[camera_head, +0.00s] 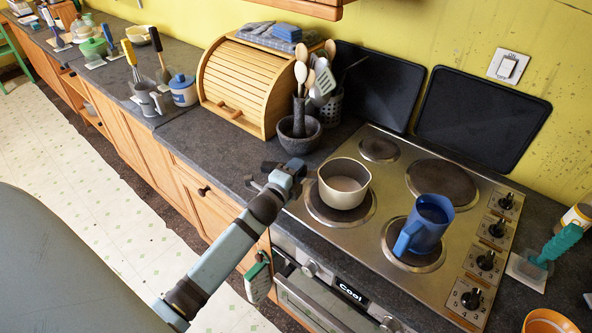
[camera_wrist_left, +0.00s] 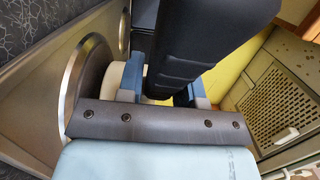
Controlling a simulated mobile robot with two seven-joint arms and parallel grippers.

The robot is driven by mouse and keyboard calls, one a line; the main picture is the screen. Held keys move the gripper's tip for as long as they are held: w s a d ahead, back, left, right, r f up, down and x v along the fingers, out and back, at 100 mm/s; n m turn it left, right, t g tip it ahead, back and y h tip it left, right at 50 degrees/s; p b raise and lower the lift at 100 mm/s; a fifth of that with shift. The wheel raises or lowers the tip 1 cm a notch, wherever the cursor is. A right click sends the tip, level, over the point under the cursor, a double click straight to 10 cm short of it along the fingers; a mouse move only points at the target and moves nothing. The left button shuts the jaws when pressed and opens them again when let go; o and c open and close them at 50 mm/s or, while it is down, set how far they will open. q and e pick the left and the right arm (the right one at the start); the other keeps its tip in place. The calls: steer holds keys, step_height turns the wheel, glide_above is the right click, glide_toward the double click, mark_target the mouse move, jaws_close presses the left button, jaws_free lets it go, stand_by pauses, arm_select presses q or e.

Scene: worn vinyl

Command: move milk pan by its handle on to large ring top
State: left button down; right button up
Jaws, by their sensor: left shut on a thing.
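The milk pan (camera_head: 346,196), cream with a paler inside, stands upright at the front-left ring (camera_head: 313,205) of the hob; whether its base touches the ring is hard to tell. My left gripper (camera_head: 294,170) is shut on the pan's dark handle, to the left of the pan. In the left wrist view the thick black handle (camera_wrist_left: 215,45) runs between the blue fingers (camera_wrist_left: 165,80), hiding much of them. The large back-right ring (camera_head: 441,183) is bare. My right gripper is not in view.
A blue jug (camera_head: 426,222) stands on the front-right ring, close to the pan. The small back-left ring (camera_head: 379,149) is bare. Control knobs (camera_head: 486,260) line the hob's right side. Black panels (camera_head: 482,118) lean on the wall.

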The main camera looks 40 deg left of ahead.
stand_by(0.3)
arm_select(q)
steer(key=shift+f+b, duration=0.5)
steer(key=shift+f, duration=0.05)
stand_by(0.6)
steer(key=c, duration=0.7)
jaws_free()
steer(key=shift+f, duration=0.15)
steer(key=shift+s+d+p, duration=0.1)
steer(key=shift+s+p, duration=0.2)
steer(key=shift+s, duration=1.6)
steer(key=shift+s+d+p, duration=0.15)
steer(key=shift+s+p, duration=0.2)
steer(key=shift+s, duration=0.7)
steer(key=shift+s+d+p, duration=0.1)
steer(key=shift+s+p, duration=0.2)
steer(key=shift+s, duration=0.75)
